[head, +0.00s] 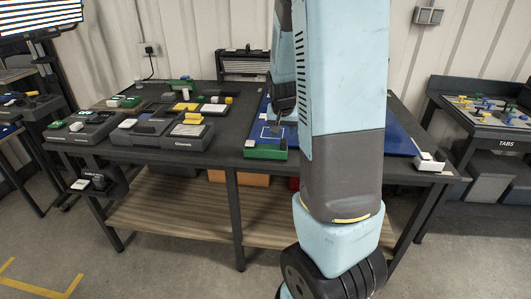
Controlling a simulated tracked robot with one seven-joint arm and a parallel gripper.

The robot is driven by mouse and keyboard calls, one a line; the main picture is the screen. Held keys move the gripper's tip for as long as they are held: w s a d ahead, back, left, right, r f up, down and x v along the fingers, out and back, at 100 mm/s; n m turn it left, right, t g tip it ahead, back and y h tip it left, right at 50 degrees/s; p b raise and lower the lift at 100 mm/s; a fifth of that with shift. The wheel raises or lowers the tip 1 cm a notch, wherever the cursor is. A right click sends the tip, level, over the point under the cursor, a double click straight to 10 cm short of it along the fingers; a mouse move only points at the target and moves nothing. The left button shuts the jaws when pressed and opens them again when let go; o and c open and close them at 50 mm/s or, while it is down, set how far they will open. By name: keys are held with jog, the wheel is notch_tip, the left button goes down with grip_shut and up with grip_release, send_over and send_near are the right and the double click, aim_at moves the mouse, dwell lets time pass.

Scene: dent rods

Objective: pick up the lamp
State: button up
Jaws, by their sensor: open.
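I cannot pick out a lamp for certain in the head view. My gripper (280,118) hangs above the blue mat (398,140) on the right part of the dark workbench (225,152). It is small and partly hidden beside my blue arm, and it is open. No object shows between its fingers.
Dark trays with white, yellow and grey parts (187,131) crowd the bench's left half. A white block (430,162) sits at its right front corner. A monitor (40,15) stands at upper left. A side table (490,112) with small coloured parts stands at right. The front floor is clear.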

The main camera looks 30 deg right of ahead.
aim_at(283, 140)
jog(key=shift+d+x, duration=0.2)
jog(key=shift+x, duration=2.45)
jog(key=shift+s, duration=0.15)
grip_shut()
